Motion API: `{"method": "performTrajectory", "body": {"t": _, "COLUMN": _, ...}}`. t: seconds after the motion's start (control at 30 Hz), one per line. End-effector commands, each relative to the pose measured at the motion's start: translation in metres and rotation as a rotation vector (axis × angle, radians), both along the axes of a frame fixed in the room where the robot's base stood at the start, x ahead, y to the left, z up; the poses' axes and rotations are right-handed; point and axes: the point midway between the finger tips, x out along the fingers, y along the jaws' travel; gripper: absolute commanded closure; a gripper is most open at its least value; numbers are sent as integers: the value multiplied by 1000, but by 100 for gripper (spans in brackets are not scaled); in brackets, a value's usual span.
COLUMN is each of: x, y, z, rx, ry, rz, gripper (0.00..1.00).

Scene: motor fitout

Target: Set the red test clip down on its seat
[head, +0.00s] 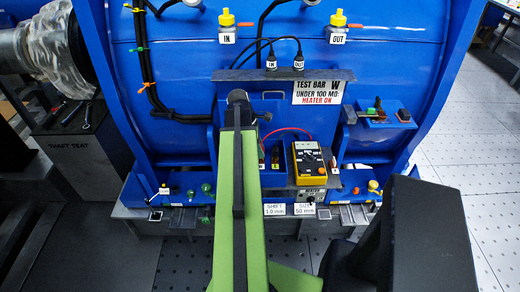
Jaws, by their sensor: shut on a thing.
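A yellow and black meter (308,162) stands on the dark shelf in front of the blue housing. A red lead (288,130) arcs from the meter to the left and passes out of sight behind my green arm. I cannot make out the red test clip; the end of that lead is hidden. My gripper is hidden behind the arm's far end, so its jaws and hold do not show. Small terminal posts (275,157) stand between the arm and the meter. I cannot tell which is the clip's seat.
The test bar sign (319,92) reads "under 100 MΩ: heater on". A ledge (285,75) runs above the shelf. Valves and fittings (207,188) line the lower edge. The floor (475,170) at right is clear.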

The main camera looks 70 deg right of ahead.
Motion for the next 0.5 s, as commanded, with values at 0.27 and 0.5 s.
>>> {"method": "performTrajectory", "body": {"t": 0.27, "x": 0, "y": 0, "z": -2, "rx": 0, "ry": 0, "rz": 0, "gripper": 48}}
{"method": "performTrajectory", "body": {"t": 0.5, "x": 0, "y": 0, "z": -2, "rx": 0, "ry": 0, "rz": 0, "gripper": 48}}
